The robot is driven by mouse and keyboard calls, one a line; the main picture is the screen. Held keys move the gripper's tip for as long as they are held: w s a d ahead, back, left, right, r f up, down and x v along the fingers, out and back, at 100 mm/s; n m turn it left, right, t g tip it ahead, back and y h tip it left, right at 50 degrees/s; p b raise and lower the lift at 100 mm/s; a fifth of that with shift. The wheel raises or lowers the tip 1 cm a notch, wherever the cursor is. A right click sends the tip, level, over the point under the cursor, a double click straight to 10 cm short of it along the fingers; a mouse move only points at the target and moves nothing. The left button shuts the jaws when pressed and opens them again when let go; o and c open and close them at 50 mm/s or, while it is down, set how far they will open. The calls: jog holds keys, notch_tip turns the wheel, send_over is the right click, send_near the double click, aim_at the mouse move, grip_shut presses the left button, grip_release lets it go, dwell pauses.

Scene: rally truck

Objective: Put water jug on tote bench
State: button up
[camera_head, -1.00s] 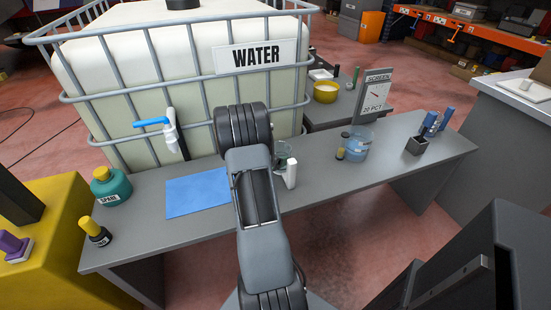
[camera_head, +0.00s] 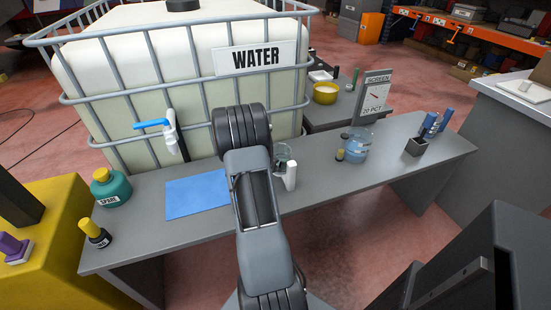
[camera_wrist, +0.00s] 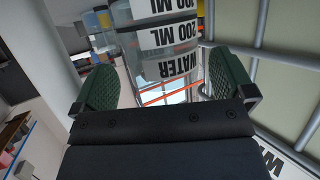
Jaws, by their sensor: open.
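The clear water jug (camera_head: 284,152) with a white handle stands on the long grey bench (camera_head: 325,180), partly hidden behind my arm in the head view. In the wrist view the jug (camera_wrist: 172,66) shows upside down, with white labels reading WATER, 200 ML and 100 ML. My gripper (camera_wrist: 165,88) is open, its two dark green fingers apart, with the jug beyond and between them in the picture. I cannot tell how deep the jug is between the fingers. No bench is marked as the tote bench.
A caged water tank (camera_head: 190,75) with a blue tap (camera_head: 153,123) stands behind the bench. A blue mat (camera_head: 197,197), a green SPARE bottle (camera_head: 111,188) and a blue-tinted clear container (camera_head: 357,146) sit on it. A small side table (camera_head: 330,112) holds a yellow bowl.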

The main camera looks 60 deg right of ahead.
jog(key=w+a+r+n+t+y+p, duration=0.1)
jog(key=w+a+r+n+t+y, duration=0.45)
jog(key=a, duration=0.75)
jog(key=w+a+r+n+t+y+p, duration=0.1)
jog(key=w+a+r+n+t+y, duration=0.1)
jog(key=w+a+r+t, duration=0.75)
jog(key=s+a+n+g+y, duration=0.2)
jog(key=a+n, duration=0.1)
jog(key=a, duration=0.4)
jog(key=s+a+n+g+y, duration=0.2)
jog(key=a+n+y, duration=0.1)
jog(key=a, duration=0.4)
jog(key=s+a+n+g, duration=0.2)
jog(key=s+a+g, duration=0.1)
jog(key=s, duration=0.4)
jog(key=s+a+n+g, duration=0.3)
jog(key=s, duration=0.5)
jog(key=shift+a+r+y, duration=0.2)
jog(key=shift+r+y, duration=0.2)
jog(key=shift+y, duration=0.05)
jog(key=shift+n, duration=0.25)
